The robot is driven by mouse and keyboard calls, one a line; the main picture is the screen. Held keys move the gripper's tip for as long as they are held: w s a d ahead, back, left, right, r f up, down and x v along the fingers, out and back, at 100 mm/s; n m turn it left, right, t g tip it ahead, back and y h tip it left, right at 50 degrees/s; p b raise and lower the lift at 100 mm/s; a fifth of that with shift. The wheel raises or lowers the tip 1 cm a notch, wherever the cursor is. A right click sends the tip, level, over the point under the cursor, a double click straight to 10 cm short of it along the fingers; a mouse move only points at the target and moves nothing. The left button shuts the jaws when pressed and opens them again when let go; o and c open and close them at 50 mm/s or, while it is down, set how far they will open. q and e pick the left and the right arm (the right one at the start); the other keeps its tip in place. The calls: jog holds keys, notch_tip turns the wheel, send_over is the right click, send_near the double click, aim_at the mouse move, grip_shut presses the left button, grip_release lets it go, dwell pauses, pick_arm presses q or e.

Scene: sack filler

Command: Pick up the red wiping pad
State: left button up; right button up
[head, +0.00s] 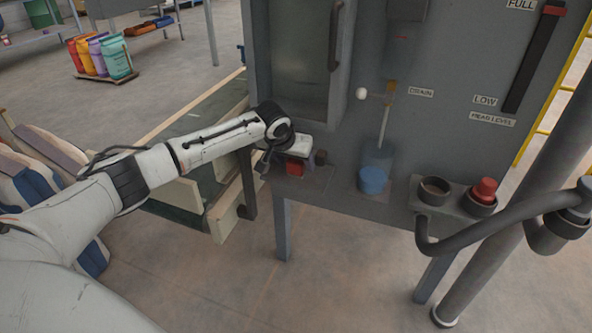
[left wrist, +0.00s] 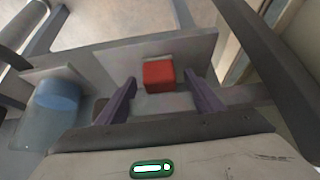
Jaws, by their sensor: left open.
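The red wiping pad (head: 294,169) sits on a small grey shelf (head: 312,182) on the front of the machine, partly hidden by my left gripper in the head view. In the left wrist view the pad (left wrist: 158,76) is a red block, just beyond and between the fingertips. My left gripper (head: 292,158) is open, with one dark finger on each side of the line to the pad; the left wrist view also shows the gripper (left wrist: 158,86). I cannot tell whether the fingers touch the pad.
A blue container (head: 373,178) stands to the right of the pad, below a drain spout. A red-capped item (head: 484,190) sits in a holder further right, beside an empty holder (head: 434,190). A dark curved pipe (head: 490,222) crosses the right side.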

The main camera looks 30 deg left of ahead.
pick_arm(q)
jog(key=c, duration=1.2)
jog(key=shift+o, duration=0.2)
jog(key=shift+r, duration=0.1)
